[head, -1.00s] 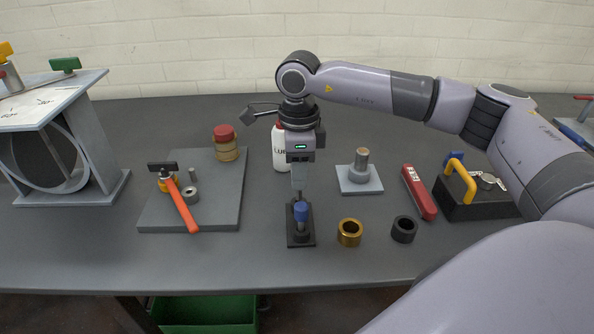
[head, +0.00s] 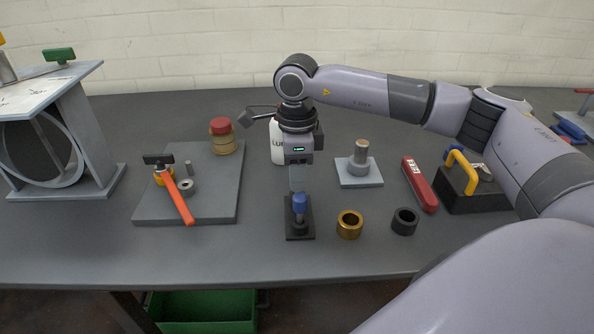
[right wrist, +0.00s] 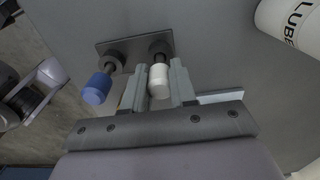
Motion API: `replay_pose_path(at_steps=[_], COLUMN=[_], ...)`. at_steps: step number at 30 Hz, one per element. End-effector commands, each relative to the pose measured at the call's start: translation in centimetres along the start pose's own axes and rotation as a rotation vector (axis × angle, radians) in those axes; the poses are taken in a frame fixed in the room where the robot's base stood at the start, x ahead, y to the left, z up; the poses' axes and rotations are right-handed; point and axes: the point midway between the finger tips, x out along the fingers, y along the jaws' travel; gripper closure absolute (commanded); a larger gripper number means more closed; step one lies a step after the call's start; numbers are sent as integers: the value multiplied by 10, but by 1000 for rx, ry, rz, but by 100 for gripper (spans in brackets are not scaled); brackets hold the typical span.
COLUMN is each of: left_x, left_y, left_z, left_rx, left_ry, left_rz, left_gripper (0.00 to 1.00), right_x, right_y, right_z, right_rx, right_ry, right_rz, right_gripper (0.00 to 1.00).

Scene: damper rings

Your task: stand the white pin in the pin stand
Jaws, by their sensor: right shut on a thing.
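The pin stand (head: 300,233) is a dark plate on the table with two round sockets; it also shows in the right wrist view (right wrist: 133,46). A blue-headed pin (head: 299,203) stands upright in the near socket. The white pin (right wrist: 159,82) is between the fingers of my right gripper (right wrist: 159,88), which is shut on its head. Its dark shank lines up with the other socket and meets it; I cannot tell how deep it sits. In the head view the right gripper (head: 298,184) is just behind the blue pin, and the white pin is hidden.
A brass ring (head: 349,225) and a black ring (head: 404,221) lie right of the stand. A white bottle (head: 277,143) stands close behind the gripper.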

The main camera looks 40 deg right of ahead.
Motion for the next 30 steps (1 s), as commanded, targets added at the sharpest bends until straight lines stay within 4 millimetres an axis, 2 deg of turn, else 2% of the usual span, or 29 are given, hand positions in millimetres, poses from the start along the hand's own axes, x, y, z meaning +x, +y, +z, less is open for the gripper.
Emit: replay_pose_path(at_steps=[26,27,29,30], left_x=[3,3,2,2], left_y=[0,0,0,0], left_z=[3,3,3,3], left_rx=[0,0,0,0], left_ry=[1,1,1,1], left_rz=[-1,-1,-1,-1], left_gripper=[57,57,57,57], right_x=[6,6,6,6], right_y=[0,0,0,0], right_z=[0,0,0,0], right_rx=[0,0,0,0], right_ry=[0,0,0,0], right_rz=[0,0,0,0], right_gripper=[100,64,44,44])
